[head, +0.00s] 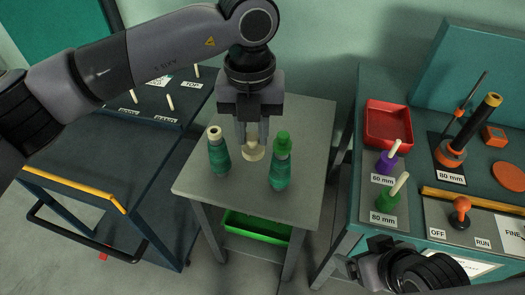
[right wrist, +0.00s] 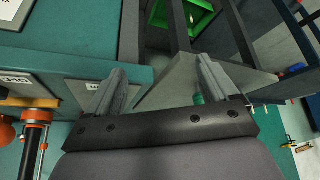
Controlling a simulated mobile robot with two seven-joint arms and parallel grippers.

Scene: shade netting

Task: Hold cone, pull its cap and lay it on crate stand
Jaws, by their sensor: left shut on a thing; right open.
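A grey stand (head: 310,120) has a green crate (head: 257,228) on its lower shelf. On its top stand two upright green thread cones. The left cone (head: 219,158) shows a cream, open tip. The right cone (head: 281,175) has a bright green cap (head: 283,143) on top. My left gripper (head: 252,138) is between the cones, pointing down, shut on a small cream piece (head: 254,152) with a round, wider lower end. I cannot tell whether this piece touches the stand top. My right gripper (right wrist: 158,85) is open and empty, at the lower right of the head view, away from the cones.
A dark cart (head: 90,160) with a yellow edge stands left. A teal bench (head: 360,235) at right carries a red tray (head: 388,125), purple (head: 387,163) and green (head: 386,199) pegged pieces, an orange-based post (head: 470,130) and an orange-knobbed lever (head: 460,208). The stand's front top is clear.

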